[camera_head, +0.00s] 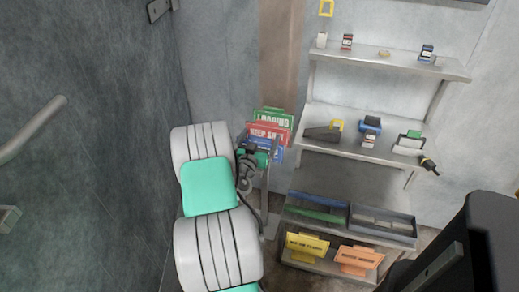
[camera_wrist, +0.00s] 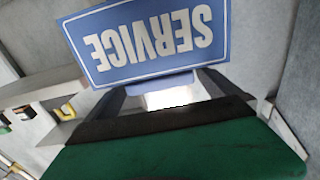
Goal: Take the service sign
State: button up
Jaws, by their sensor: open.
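The service sign (camera_wrist: 148,42) is a blue panel with white letters, upside down in the wrist view. In the head view the blue sign (camera_head: 266,152) is the lowest and nearest of a group, mostly covered by my gripper (camera_head: 256,156). In the wrist view my gripper (camera_wrist: 163,84) is open. Its two dark fingers stand apart, with the sign's lower blue edge between or just beyond them. I cannot tell whether they touch it.
A green LOADING sign (camera_head: 273,118) and a red KEEP SHUT sign (camera_head: 268,133) stand just behind. A shelf rack (camera_head: 385,62) with small items is to the right. Low bins, a yellow sign (camera_head: 307,245) and an orange sign (camera_head: 359,260) sit below. A wall closes the left.

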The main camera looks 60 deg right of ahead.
jog(key=shift+a, duration=0.1)
jog(key=c, duration=1.6)
jog(key=shift+c, duration=0.2)
